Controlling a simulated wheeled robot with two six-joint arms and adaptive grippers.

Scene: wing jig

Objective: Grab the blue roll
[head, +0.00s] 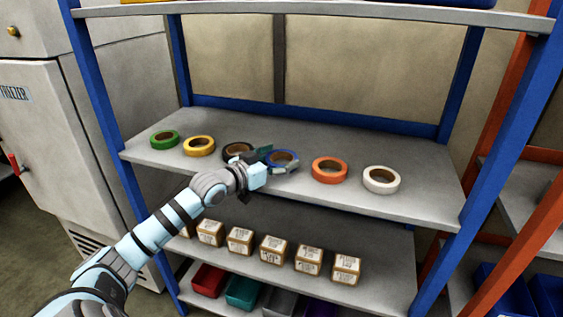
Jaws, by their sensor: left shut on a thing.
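The blue roll (284,155) lies on the middle shelf (225,176), between the black roll and the orange roll. My left gripper (282,163) reaches in from the left over the front of the shelf. Its fingers are shut on the near left side of the blue roll. The gripper body hides part of the roll and part of the black roll (237,147) beside it. The blue roll looks to be at shelf height; I cannot tell whether it is lifted. My right gripper is not in view.
Green (165,139), yellow (199,145), orange (329,170) and white (381,179) rolls share the shelf. Small boxes (273,249) stand on the shelf below, with coloured bins (242,292) lower down. Blue posts (490,150) and an upper shelf (330,10) frame the space. A freezer (50,140) stands left.

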